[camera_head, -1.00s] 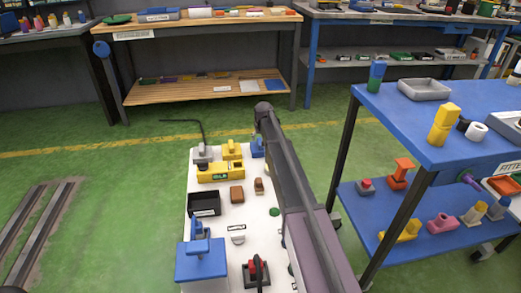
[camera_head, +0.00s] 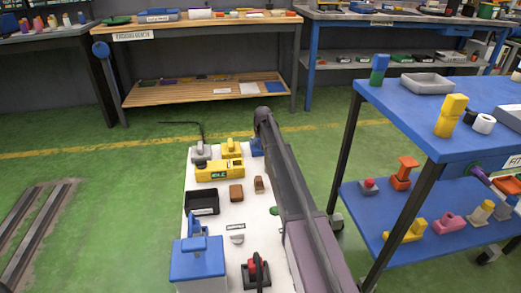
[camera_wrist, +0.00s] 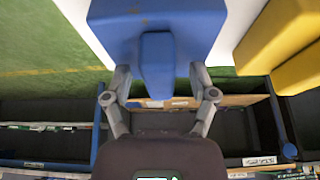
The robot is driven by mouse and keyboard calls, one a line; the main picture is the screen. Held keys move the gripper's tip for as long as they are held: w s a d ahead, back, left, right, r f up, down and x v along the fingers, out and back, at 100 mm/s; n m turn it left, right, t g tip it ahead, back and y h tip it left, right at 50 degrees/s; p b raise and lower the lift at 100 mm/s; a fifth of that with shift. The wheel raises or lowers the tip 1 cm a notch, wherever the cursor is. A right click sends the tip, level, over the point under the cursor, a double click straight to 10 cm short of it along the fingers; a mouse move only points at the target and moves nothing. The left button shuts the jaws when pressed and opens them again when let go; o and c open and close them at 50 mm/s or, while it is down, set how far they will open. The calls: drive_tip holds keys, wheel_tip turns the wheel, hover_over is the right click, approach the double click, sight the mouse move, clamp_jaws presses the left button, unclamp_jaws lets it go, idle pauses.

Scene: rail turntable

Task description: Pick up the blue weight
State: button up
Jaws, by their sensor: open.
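The blue weight (camera_head: 256,147) stands at the far end of the white deck in the head view, partly hidden by my arm. In the wrist view the blue weight (camera_wrist: 157,20) fills the top middle, with a narrower blue handle running down from its wide body. My gripper (camera_wrist: 159,80) is open, with one finger on each side of the handle. I cannot tell whether either finger touches it. My gripper's fingers are hidden in the head view.
A yellow weight (camera_head: 232,149) stands close beside the blue one; it shows at the right in the wrist view (camera_wrist: 285,40). A blue table (camera_head: 400,105) stands right of my arm.

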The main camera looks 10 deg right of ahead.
idle(0.4)
clamp_jaws()
drive_tip(key=shift+r+p, duration=0.25)
drive_tip(key=shift+p, duration=0.05)
drive_tip(key=shift+r+p, duration=1.6)
drive_tip(key=s+d, duration=0.1)
drive_tip(key=s, duration=0.4)
drive_tip(key=s+d+r+p, duration=0.1)
drive_tip(key=s, duration=0.4)
drive_tip(key=s+d, duration=0.2)
drive_tip(key=s, duration=0.3)
drive_tip(key=shift+s+d+r, duration=0.1)
drive_tip(key=shift+s+r, duration=0.05)
drive_tip(key=shift+s, duration=0.05)
